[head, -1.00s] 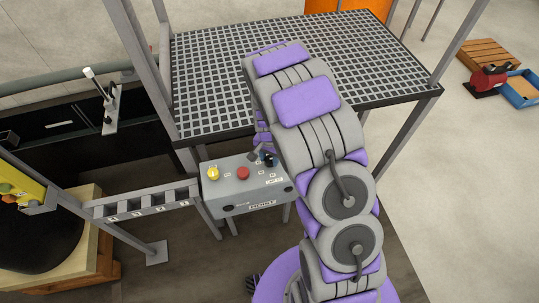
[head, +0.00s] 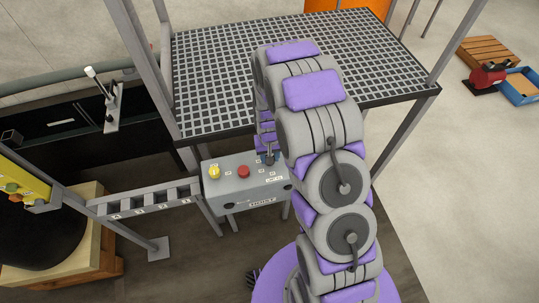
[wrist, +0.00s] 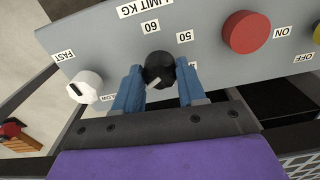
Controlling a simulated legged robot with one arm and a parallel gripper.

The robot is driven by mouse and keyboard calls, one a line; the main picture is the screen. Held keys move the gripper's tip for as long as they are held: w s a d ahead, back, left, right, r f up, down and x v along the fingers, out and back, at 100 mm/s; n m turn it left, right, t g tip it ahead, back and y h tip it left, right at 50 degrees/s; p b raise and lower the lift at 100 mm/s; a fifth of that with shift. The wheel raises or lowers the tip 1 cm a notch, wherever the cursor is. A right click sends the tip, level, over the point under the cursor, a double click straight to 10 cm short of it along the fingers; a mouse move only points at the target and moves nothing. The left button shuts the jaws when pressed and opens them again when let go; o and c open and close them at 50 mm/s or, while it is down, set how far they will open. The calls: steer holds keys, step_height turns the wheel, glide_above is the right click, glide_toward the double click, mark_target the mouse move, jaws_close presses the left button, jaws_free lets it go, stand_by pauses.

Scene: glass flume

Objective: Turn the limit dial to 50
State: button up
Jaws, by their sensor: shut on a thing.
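The limit dial (wrist: 159,70) is a round black knob with a white pointer line in the wrist view. The pointer line shows at the knob's lower left. Printed labels read "LIMIT KG", "60" and "50"; another label is mostly hidden behind the right finger. My gripper (wrist: 159,66) has its blue fingers on both sides of the dial, shut on it. In the head view my gripper (head: 268,158) is at the right part of the grey control box (head: 225,193), and the dial is hidden there.
A white speed knob (wrist: 86,87) sits left of the dial, near the "FAST" label, and a red button (wrist: 246,32) sits to the right. A yellow knob (head: 214,171) is at the box's left. A grating platform (head: 215,90) stands behind the box.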

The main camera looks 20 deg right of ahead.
steer(key=shift+w+r, duration=0.1)
steer(key=shift+w, duration=0.05)
steer(key=o, duration=1)
steer(key=shift+o, duration=0.2)
step_height(320, 180, up, 17)
steer(key=p, duration=0.1)
steer(key=shift+p, duration=0.4)
steer(key=shift+r, duration=0.1)
steer(key=s+r, duration=0.4)
steer(key=s, duration=0.7)
steer(key=s+r+g+b, duration=0.1)
steer(key=s+r, duration=0.3)
steer(key=s, duration=0.7)
steer(key=s+r+b, duration=0.1)
steer(key=s+r, duration=0.2)
steer(key=s, duration=0.8)
steer(key=shift+s+r+n+g, duration=0.15)
steer(key=shift+r+n+g, duration=0.25)
